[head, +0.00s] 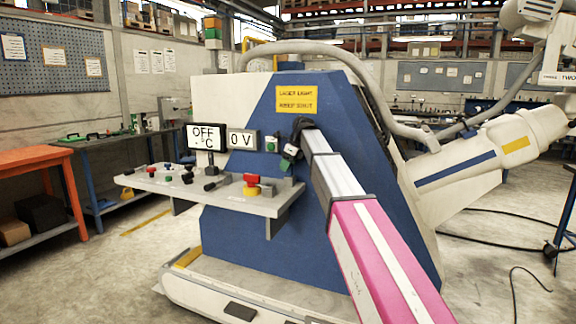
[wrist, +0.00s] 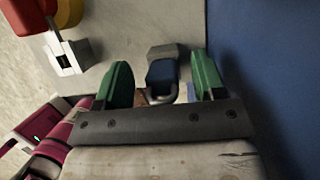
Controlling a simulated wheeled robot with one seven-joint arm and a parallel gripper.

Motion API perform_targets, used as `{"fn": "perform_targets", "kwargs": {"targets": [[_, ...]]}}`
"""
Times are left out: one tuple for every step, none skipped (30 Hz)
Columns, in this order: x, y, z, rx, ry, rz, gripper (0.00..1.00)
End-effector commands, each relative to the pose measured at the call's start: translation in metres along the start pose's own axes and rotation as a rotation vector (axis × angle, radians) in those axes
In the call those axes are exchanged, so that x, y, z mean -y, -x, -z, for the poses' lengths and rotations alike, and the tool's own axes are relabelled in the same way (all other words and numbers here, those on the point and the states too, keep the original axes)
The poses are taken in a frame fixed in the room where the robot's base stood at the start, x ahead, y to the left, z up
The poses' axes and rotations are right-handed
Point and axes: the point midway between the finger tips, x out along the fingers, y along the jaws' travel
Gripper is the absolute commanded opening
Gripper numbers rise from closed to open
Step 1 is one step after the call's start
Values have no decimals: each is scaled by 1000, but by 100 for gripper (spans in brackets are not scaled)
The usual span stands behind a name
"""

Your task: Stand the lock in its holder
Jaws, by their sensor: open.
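In the wrist view, the lock (wrist: 161,73) has a dark blue body with a grey shackle (wrist: 164,98) on the side nearer my gripper. It lies between the two green fingers of my gripper (wrist: 162,82), with a gap on each side. The fingers are open. A grey angular block (wrist: 164,51), perhaps the holder, shows just beyond the lock; I cannot tell whether the lock sits in it. In the head view, my gripper (head: 288,157) is over the right end of the shelf, close to the blue machine body. I cannot make out the lock there.
In the wrist view, a white switch box (wrist: 69,57) is left of my fingers, and the blue machine wall (wrist: 270,80) stands close on the right.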

Motion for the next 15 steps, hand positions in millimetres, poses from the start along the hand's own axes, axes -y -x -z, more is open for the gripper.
{"fn": "perform_targets", "kwargs": {"targets": [[0, 1, 0, -1, 0, 0, 64], [0, 3, 0, -1, 0, 0, 64], [0, 7, 0, 0, 0, 1, 64], [0, 10, 0, 0, 0, 1, 64], [0, 15, 0, 0, 0, 2, 64], [0, 21, 0, 1, 0, 2, 64], [0, 26, 0, 0, 0, 2, 64], [0, 32, 0, 1, 0, 2, 64], [1, 40, 0, 1, 0, 2, 64], [1, 46, 0, 1, 0, 3, 64], [1, 52, 0, 1, 0, 3, 64], [1, 60, 0, 1, -1, 2, 64], [1, 65, 0, 1, -1, 2, 64], [1, 70, 0, 1, -1, 3, 64], [1, 77, 0, 1, 0, 3, 64]]}}
